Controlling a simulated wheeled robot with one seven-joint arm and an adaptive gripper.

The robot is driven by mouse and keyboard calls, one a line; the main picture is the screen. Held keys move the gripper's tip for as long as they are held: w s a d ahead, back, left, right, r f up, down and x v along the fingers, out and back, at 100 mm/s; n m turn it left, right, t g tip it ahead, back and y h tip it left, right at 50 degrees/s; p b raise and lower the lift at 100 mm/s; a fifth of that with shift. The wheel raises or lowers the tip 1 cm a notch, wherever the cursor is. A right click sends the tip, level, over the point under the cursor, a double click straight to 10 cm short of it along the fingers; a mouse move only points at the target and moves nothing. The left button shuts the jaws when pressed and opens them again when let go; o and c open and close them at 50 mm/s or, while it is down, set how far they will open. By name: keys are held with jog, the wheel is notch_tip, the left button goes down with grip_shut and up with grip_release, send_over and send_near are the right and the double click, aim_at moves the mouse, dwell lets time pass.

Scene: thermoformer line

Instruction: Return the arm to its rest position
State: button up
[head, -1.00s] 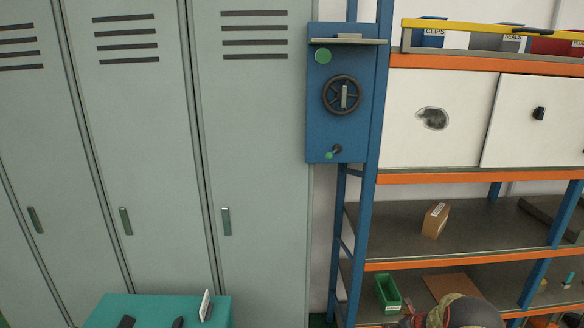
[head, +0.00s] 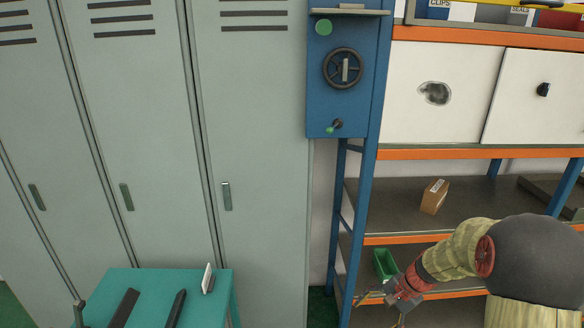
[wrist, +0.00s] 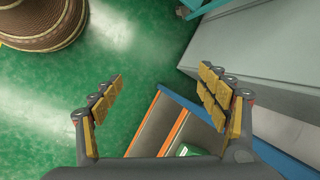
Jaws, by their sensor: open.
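My gripper (wrist: 160,100) is open and empty in the wrist view, its two yellow-padded fingers spread wide apart above the green floor. In the head view my arm reaches in from the lower right, and my gripper (head: 385,297) is small and low there, in front of the lower part of the shelving rack (head: 405,240). It overlaps the rack close to a green bin (head: 385,264); I cannot tell the gap between them.
Grey lockers (head: 150,150) fill the left. A teal table (head: 205,305) with dark tools and a white card (head: 208,278) stands before them. A blue panel with a handwheel (head: 345,68) is on the rack's upright. A cardboard box (head: 434,196) lies on a shelf. Green floor (wrist: 60,110) is open.

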jog(key=s+a+r+n+t+h, duration=0.2)
jog(key=s+r+n, duration=0.3)
jog(key=s+r, duration=0.7)
jog(key=s+a+r+n+t+h, duration=0.2)
jog(key=s+r+n, duration=0.3)
jog(key=s+r, duration=0.8)
jog(key=s+a, duration=0.1)
jog(key=s, duration=0.1)
jog(key=shift+s+a+r+n+h, duration=0.25)
jog(key=shift+s+n+h, duration=0.05)
jog(key=shift+n, duration=0.1)
